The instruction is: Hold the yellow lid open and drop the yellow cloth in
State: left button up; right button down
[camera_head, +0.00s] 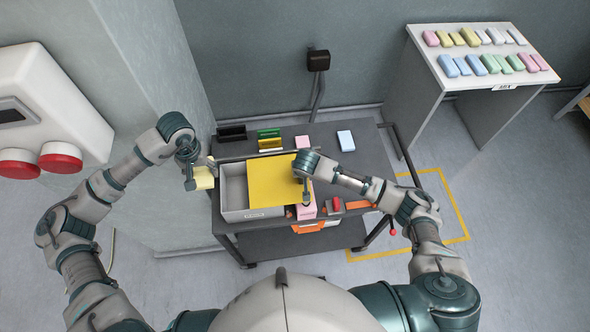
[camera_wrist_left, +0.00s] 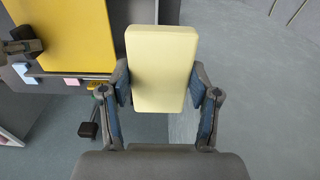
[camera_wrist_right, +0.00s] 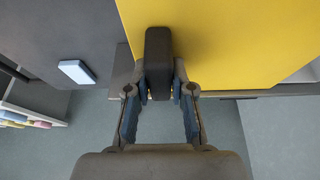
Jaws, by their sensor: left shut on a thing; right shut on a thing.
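The yellow cloth (camera_wrist_left: 162,68), a pale yellow block, is between the fingers of my left gripper (camera_wrist_left: 163,92). In the head view my left gripper (camera_head: 196,177) holds the cloth (camera_head: 206,178) just left of the grey bin (camera_head: 234,190). The yellow lid (camera_head: 268,182) covers the right part of the bin, and the left part is uncovered. My right gripper (camera_wrist_right: 160,88) is shut on the lid's dark handle (camera_wrist_right: 158,62). The yellow lid (camera_wrist_right: 225,45) fills the upper right of the right wrist view; it also shows in the left wrist view (camera_wrist_left: 75,35).
The bin stands on a dark cart (camera_head: 370,150). Behind it lie a white-blue block (camera_head: 346,140), a pink block (camera_head: 302,142) and green and yellow pieces (camera_head: 269,141). A side table (camera_head: 425,45) holds several coloured blocks. A wall box with red knobs (camera_head: 60,157) is at left.

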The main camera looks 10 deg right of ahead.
pick_arm(q)
jog(key=shift+d+r+p, duration=0.4)
jog(key=shift+r+p, duration=0.25)
jog(key=shift+r, duration=0.2)
jog(key=shift+a+r, duration=0.1)
jog(key=shift+r, duration=0.15)
pick_arm(e)
jog(key=d, duration=0.4)
jog(key=shift+d+f, duration=0.1)
jog(key=shift+d, duration=0.25)
pick_arm(q)
jog(key=shift+a, duration=0.15)
pick_arm(e)
jog(key=shift+a, duration=0.1)
pick_arm(q)
jog(key=w+d+f, duration=0.2)
jog(key=d+f, duration=0.2)
jog(key=f, duration=0.6)
jog(key=w+d+f, duration=0.2)
jog(key=d+f, duration=0.1)
jog(key=f, duration=0.7)
jog(key=shift+w+d+f, duration=0.2)
jog(key=shift+w+d, duration=0.05)
jog(key=shift+d, duration=0.1)
jog(key=shift+f, duration=0.15)
